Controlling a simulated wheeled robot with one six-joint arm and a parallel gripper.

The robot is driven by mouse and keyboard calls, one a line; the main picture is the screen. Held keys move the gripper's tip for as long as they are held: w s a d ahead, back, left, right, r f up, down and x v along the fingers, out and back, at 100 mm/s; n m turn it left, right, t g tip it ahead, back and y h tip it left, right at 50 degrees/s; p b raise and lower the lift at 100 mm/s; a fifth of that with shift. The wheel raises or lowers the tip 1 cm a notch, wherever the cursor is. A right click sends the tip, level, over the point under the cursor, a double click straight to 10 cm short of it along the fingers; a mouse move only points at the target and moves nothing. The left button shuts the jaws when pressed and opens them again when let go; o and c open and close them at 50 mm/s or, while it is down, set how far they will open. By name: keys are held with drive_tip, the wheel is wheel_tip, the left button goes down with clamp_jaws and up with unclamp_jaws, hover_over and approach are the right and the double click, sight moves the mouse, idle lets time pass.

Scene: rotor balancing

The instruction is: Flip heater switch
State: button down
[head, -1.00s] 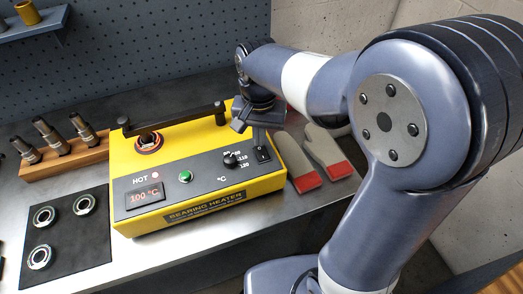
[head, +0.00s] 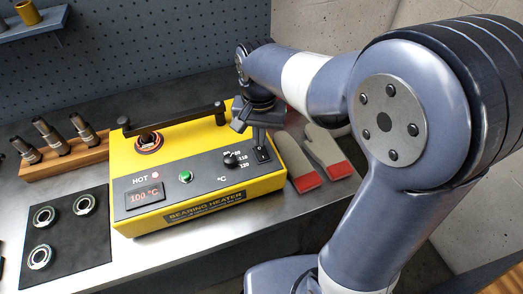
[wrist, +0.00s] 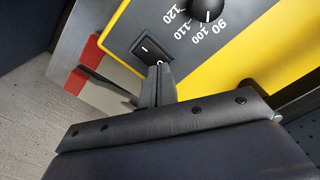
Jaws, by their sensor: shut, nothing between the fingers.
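The yellow bearing heater (head: 205,190) stands on the bench with its display reading 100 °C, a red HOT lamp and a green button. Its black rocker switch (head: 263,155) sits at the right end of the front panel, and shows in the wrist view (wrist: 147,48) with white I and O marks. My gripper (head: 259,140) is shut and empty, its fingertips at the switch. In the wrist view the closed fingertips (wrist: 158,72) overlap the O end of the switch. I cannot tell whether they touch it. A bearing ring (head: 150,143) sits on the heater under the black bar.
Work gloves (head: 318,157) with red cuffs lie right of the heater. A black mat (head: 70,265) with several bearings lies at left. A wooden block (head: 70,160) with metal shafts stands behind it. A pegboard rises at the back.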

drive_tip(key=shift+f+b, duration=0.6)
drive_tip(key=shift+f, duration=0.3)
drive_tip(key=shift+r, duration=0.1)
idle(0.3)
wheel_tip(320, 180, up, 7)
drive_tip(key=p, duration=0.6)
idle(0.4)
wheel_tip(320, 180, down, 7)
drive_tip(key=b, duration=0.6)
drive_tip(key=shift+r, duration=0.1)
idle(0.3)
